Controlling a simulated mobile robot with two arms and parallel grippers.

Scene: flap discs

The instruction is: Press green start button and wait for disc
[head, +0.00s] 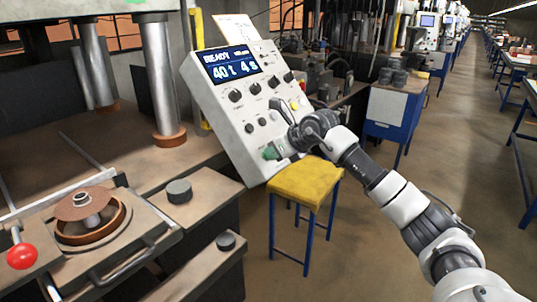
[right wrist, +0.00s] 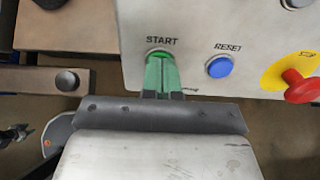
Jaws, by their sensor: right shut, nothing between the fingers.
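The grey control panel (head: 240,100) stands tilted beside the press. Its blue display (head: 229,63) reads READY and 40 t 4 s. My right gripper (head: 270,153) is shut and empty, at the panel's lower edge. In the right wrist view its green fingertips (right wrist: 160,62) overlap the green start button (right wrist: 157,53) under the START label. The fingers hide most of the button, so I cannot tell whether it is pressed in. A brown disc (head: 100,203) lies on the round fixture at the lower left. My left gripper is not in view.
A blue reset button (right wrist: 220,67) and a red emergency knob (right wrist: 302,86) sit right of the start button. A yellow-topped stool (head: 305,182) stands below the panel. The press table has a red-knobbed lever (head: 21,256). The aisle floor at right is clear.

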